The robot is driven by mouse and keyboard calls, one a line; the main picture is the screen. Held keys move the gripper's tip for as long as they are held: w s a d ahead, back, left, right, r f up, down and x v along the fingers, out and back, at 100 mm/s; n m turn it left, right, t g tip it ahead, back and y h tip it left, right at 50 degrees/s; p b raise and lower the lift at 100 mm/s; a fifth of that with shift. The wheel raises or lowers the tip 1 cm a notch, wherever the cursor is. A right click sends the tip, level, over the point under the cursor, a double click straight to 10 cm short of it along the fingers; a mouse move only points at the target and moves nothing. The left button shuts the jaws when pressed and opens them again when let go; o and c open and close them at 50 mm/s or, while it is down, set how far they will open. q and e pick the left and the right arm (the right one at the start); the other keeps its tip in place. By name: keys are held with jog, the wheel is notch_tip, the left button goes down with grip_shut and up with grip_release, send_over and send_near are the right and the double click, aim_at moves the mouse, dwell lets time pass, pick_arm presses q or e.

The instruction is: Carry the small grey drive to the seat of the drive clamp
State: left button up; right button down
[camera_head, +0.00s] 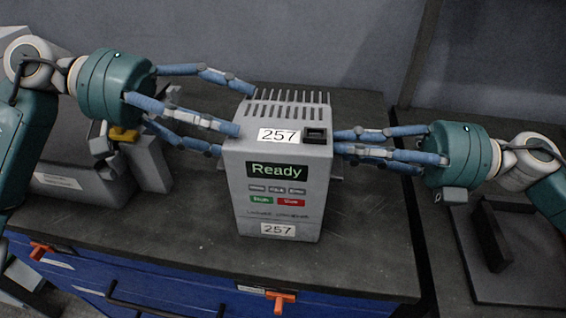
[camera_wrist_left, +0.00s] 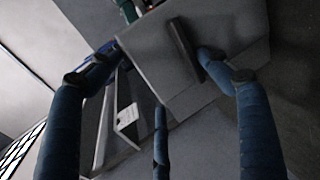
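The small grey drive (camera_head: 283,185), a box marked 257 with a "Ready" display, stands upright on the dark bench top, with no clear gap under it. My left gripper (camera_head: 232,120) is open at its left side, fingers spread and tips near the upper edge. In the left wrist view the spread fingers (camera_wrist_left: 165,85) face a grey surface with a dark bar. My right gripper (camera_head: 345,145) reaches the drive's right side; its fingertips are partly hidden, so its grip is unclear. I cannot tell for sure which fixture is the drive clamp.
A grey labelled fixture (camera_head: 75,185) stands on the bench at left, partly behind my left arm. At right, a grey plate with a dark upright block (camera_head: 493,237) lies beyond a gap. Blue drawers (camera_head: 190,287) with orange latches are under the bench's front edge.

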pick_arm(q)
jog(key=shift+s+f, duration=0.1)
jog(key=c, duration=0.6)
jog(key=shift+c, duration=0.2)
jog(key=shift+d+r, duration=0.1)
jog(key=shift+r, duration=0.1)
notch_tip(320, 180, up, 5)
jog(key=p, duration=0.5)
jog(key=shift+f, duration=0.25)
